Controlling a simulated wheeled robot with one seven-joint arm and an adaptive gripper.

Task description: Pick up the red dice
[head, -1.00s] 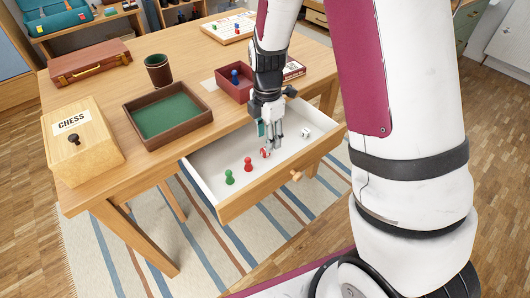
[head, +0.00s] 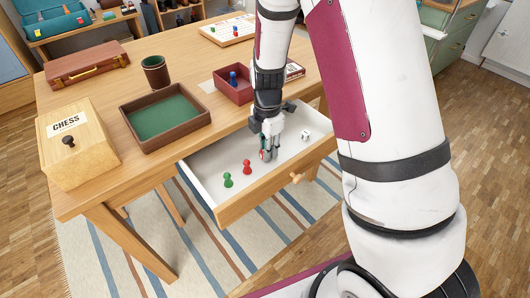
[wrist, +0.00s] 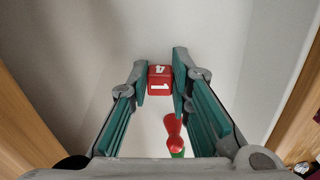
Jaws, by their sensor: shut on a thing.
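The red dice (wrist: 160,79) has white numbers and sits between the two fingertips of my gripper (wrist: 160,77) in the wrist view. The fingers touch its left and right sides. In the head view my gripper (head: 267,155) reaches down into the open drawer (head: 205,172), and the dice is mostly hidden by the fingers there. I cannot tell whether the dice still touches the drawer floor.
A red pawn (head: 247,167) and a green pawn (head: 227,180) stand in the drawer left of my gripper. A white dice (head: 306,134) lies to its right. The drawer walls surround it. On the table are a green-lined tray (head: 205,115) and a red box (head: 222,86).

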